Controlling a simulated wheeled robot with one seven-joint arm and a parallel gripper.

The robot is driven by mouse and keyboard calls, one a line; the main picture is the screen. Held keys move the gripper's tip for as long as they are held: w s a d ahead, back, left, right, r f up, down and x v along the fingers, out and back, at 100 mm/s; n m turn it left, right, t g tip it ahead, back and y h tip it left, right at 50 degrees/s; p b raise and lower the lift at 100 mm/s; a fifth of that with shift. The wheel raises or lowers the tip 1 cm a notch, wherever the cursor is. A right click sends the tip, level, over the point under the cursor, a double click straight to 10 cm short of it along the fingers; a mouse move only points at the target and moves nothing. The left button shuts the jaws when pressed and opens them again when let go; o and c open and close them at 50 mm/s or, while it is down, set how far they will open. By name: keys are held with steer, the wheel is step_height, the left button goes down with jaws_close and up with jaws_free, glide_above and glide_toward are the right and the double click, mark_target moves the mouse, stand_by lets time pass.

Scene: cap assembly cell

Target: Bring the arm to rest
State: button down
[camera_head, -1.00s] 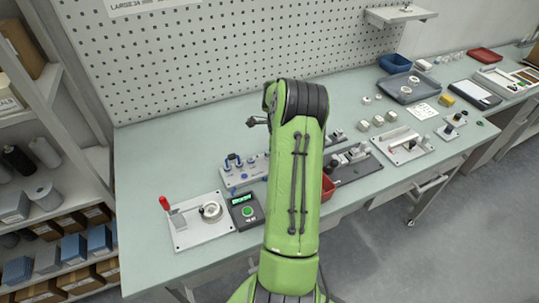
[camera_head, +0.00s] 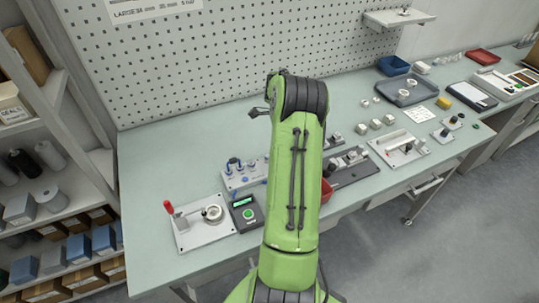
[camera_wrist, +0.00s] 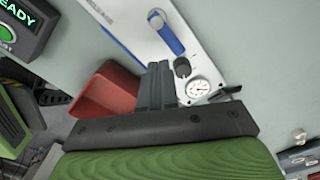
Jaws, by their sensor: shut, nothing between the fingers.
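My green arm (camera_head: 295,180) rises from the bottom of the head view and bends at a black-ribbed joint above the bench. It hides the middle of the bench, and my gripper is behind it there. In the wrist view my gripper (camera_wrist: 161,84) shows as two dark fingers side by side, shut and empty. The fingers overlap the view of a red bin (camera_wrist: 103,92) at their left and a white plate with a blue handle (camera_wrist: 165,32) and a dial gauge (camera_wrist: 197,88) beyond. I cannot tell the height above these.
A plate with a red-handled lever (camera_head: 190,235) and a control box with a green display (camera_head: 246,213) stand left of my arm. Fixtures (camera_head: 400,147) and trays (camera_head: 407,92) stand at the right. A pegboard (camera_head: 230,50) closes the back. The left bench top is clear.

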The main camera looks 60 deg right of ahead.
step_height(320, 180, up, 2)
steer(key=shift+r+p, duration=0.1)
steer(key=shift+p, duration=0.35)
